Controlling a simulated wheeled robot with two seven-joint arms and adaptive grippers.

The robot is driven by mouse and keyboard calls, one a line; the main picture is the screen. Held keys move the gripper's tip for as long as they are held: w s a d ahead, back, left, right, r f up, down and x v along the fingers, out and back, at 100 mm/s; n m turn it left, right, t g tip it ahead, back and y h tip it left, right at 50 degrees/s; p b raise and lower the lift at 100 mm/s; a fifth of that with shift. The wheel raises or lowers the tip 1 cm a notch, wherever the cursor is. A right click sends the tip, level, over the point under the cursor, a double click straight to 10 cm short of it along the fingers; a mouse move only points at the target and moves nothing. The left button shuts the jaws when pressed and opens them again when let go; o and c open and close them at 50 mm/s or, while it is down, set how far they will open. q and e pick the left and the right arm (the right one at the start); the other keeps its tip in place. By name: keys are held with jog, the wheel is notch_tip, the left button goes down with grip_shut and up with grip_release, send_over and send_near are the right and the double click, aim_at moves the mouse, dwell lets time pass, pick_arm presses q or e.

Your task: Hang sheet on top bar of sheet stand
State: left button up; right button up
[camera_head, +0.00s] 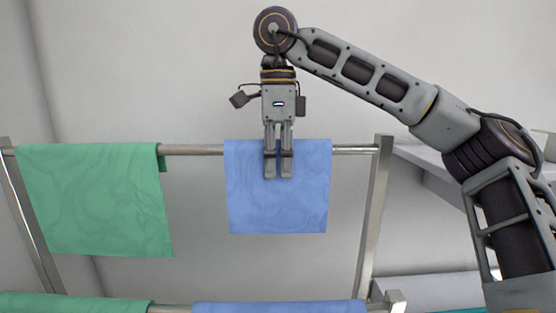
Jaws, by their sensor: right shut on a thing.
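A blue sheet (278,210) hangs in the middle of the camera_head view, its upper edge at the top bar (194,150) of the metal sheet stand (372,215). My right gripper (278,172) points down in front of the sheet's upper part, with its fingers together, shut on the sheet. The sheet hangs nearly flat and straight down. The picture does not show how much of it lies behind the bar. My left gripper is not in view.
A green sheet (95,200) hangs over the top bar on the left, apart from the blue one. Lower down, another green sheet (70,304) and a blue cloth (280,307) lie over a nearer bar. A grey shelf (425,165) stands at the right.

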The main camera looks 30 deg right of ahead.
jog(key=o, duration=1)
jog(key=shift+o, duration=0.2)
jog(key=shift+r, duration=0.1)
jog(key=shift+r, duration=0.1)
jog(key=shift+r, duration=5.8)
